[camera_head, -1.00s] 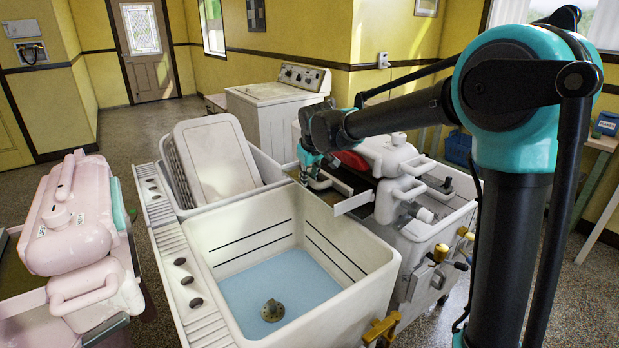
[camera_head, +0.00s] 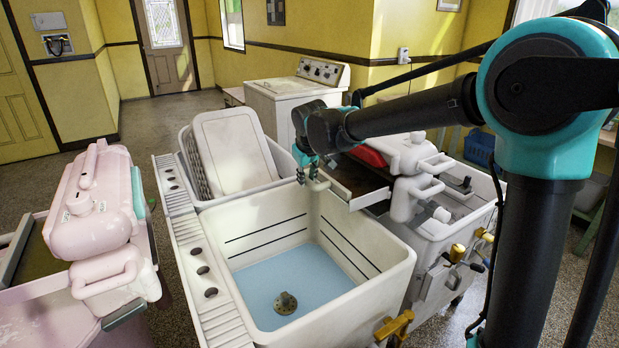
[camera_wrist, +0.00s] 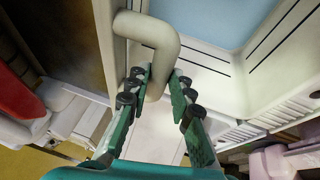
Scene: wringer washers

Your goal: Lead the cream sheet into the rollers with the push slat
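My gripper (camera_head: 308,176) hangs at the back right corner of the white tub, fingers down. In the wrist view my gripper (camera_wrist: 162,74) is open, its two green fingers apart. A beige bent spout (camera_wrist: 158,38) lies between or just beyond the fingertips; I cannot tell whether they touch. The same spout (camera_head: 320,187) shows under my gripper in the head view. A pale flat bar (camera_head: 369,199), perhaps the push slat, lies at the washer's edge right of my gripper. The white wringer (camera_head: 408,160) stands beyond it. I cannot make out the cream sheet.
The tub (camera_head: 345,300) has blue water or a blue floor with a drain. A white panel (camera_head: 232,150) leans in the rear tub. A red item (camera_head: 368,156) and a dark brown board (camera_head: 352,178) lie beside the wringer. A pink wringer washer (camera_head: 95,215) stands left.

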